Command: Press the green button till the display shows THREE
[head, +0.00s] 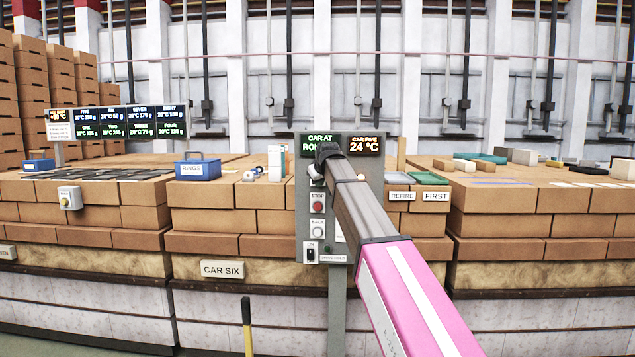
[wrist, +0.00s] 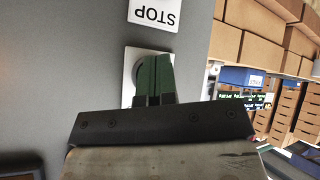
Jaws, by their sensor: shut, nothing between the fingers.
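A grey control panel (head: 304,222) stands on a post. Its left display (head: 319,141) has green text reading "CAR AT" and a second line starting "RO", the rest hidden by my gripper. My gripper (head: 322,160) is in front of the panel's upper part, below the displays. In the wrist view my gripper (wrist: 153,80) is shut and empty, its fingers over a button on a white plate (wrist: 130,62) beside the upside-down STOP label (wrist: 155,13). The fingers hide most of that button; I cannot tell its colour or whether they touch it.
Below on the panel are a red STOP button (head: 318,207), a pale button (head: 317,231) and a black switch (head: 310,254). An amber display (head: 364,146) reads "CAR FIVE 24 °C". Brick stacks stand on both sides, with a blue box (head: 198,170) on the left.

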